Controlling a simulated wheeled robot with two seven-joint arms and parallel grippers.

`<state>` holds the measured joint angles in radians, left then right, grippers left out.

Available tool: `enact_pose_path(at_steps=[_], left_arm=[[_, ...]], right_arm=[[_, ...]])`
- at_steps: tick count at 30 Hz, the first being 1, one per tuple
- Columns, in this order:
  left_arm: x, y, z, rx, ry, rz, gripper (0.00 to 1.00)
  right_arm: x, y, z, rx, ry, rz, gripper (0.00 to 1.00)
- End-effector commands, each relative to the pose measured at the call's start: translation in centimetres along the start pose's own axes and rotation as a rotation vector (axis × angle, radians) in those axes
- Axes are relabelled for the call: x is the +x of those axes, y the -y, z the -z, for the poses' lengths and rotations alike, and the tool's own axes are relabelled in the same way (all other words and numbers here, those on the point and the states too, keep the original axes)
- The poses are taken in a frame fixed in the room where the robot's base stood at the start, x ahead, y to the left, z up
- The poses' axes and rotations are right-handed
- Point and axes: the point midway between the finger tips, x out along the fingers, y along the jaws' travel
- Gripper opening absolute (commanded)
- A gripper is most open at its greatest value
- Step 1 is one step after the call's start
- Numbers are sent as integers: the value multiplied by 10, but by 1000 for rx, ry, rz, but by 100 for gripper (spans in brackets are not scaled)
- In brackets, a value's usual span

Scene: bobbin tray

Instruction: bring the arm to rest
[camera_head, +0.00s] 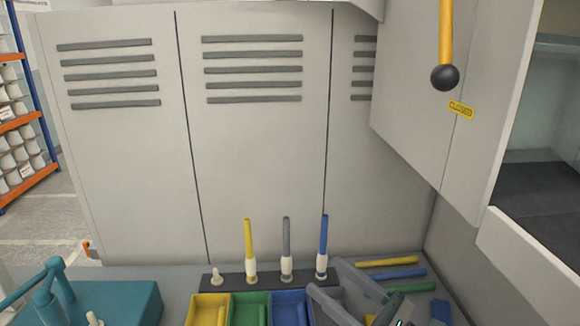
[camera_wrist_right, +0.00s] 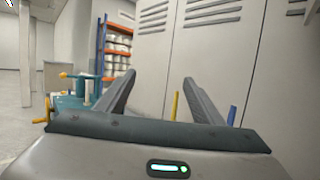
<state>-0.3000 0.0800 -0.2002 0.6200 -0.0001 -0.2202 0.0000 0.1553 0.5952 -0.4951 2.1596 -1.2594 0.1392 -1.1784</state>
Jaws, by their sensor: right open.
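My right gripper (camera_head: 324,276) is at the lower right of the head view, over the bin area, with its two fingers apart. In the right wrist view my right gripper (camera_wrist_right: 159,77) is open, with nothing between the fingers. The left gripper is not in view. A yellow bobbin (camera_head: 249,240), a grey bobbin (camera_head: 286,236) and a blue bobbin (camera_head: 323,236) stand upright in a row on a dark rail (camera_head: 232,283). A bare white peg (camera_head: 215,277) is at the rail's left end.
Yellow (camera_head: 208,308), green (camera_head: 250,308) and blue (camera_head: 291,306) bins sit in front of the rail. Loose rods (camera_head: 400,273) lie at right. A teal fixture (camera_head: 110,300) stands at left. A grey cabinet wall (camera_head: 255,150) closes the back; a yellow lever (camera_head: 446,40) hangs upper right.

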Motion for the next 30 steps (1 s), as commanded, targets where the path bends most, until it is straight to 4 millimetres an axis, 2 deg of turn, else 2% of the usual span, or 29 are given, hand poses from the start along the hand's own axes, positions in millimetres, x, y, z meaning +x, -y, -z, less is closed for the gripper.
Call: enact_pose_path(at_steps=[3,6,10,14,17,21,24,30], left_arm=[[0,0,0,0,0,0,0],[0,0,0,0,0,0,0],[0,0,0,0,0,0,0],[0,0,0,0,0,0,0],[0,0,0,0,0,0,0],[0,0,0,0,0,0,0],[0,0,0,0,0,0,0],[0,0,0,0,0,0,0]], right_arm=[[-20,27,-11,369,134,216,62],[-47,54,-6,672,243,401,62],[-96,82,24,1056,384,655,62],[-156,89,70,1415,530,927,62],[-203,77,112,1658,640,1143,62],[-263,39,163,1930,788,1446,62],[-296,5,190,2064,877,1641,62],[-336,-51,216,2199,997,1922,62]])
